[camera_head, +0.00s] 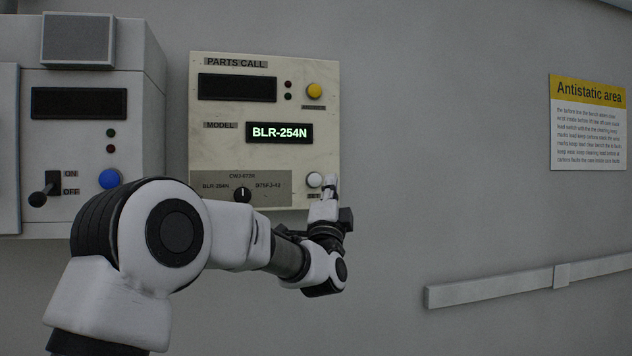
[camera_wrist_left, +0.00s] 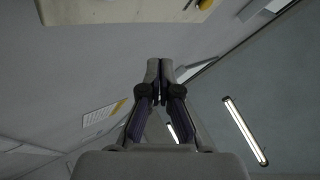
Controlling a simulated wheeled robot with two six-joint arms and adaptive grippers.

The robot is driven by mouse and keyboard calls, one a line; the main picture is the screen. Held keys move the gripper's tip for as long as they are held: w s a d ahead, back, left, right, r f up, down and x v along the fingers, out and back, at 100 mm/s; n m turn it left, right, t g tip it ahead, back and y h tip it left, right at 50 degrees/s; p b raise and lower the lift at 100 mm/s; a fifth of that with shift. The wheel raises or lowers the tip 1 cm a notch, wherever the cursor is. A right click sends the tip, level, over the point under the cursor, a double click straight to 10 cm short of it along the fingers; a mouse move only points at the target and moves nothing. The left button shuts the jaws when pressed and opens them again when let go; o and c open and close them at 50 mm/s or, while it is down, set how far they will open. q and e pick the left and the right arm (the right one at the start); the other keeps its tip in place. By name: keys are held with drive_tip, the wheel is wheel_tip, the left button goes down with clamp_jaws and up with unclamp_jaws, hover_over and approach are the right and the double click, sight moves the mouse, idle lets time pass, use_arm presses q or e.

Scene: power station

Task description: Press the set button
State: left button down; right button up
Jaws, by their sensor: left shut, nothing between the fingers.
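The white round button (camera_head: 314,180) sits at the lower right of the beige PARTS CALL panel (camera_head: 215,150). The label under it is partly hidden by my gripper, so I cannot read it fully. My left gripper (camera_head: 331,184) is shut and empty, with its fingertips just right of the white button in the head view. I cannot tell whether they touch the button or the panel. In the left wrist view the shut fingers (camera_wrist_left: 160,66) point up toward the panel's edge (camera_wrist_left: 120,12), and the white button is not visible there. My right gripper is not in view.
The panel has a yellow button (camera_head: 314,91), a lit display (camera_head: 279,132) reading BLR-254N and a black selector knob (camera_head: 242,195). A grey box (camera_head: 90,140) with a lever and blue button (camera_head: 109,178) is at left. A wall rail (camera_head: 500,287) runs at lower right.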

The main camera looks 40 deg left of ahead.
sight(318, 183)
use_arm(q)
drive_tip(key=w+a+p, duration=0.4)
drive_tip(key=a, duration=0.1)
drive_tip(key=shift+w+a+r+p, duration=0.1)
drive_tip(key=shift+w+a+p, duration=0.2)
drive_tip(key=shift+w+p, duration=0.05)
drive_tip(key=shift+w+a, duration=0.45)
drive_tip(key=shift+a, duration=0.1)
drive_tip(key=shift+w+a, duration=0.1)
idle(0.7)
drive_tip(key=shift+w+a, duration=0.15)
drive_tip(key=shift+a, duration=0.1)
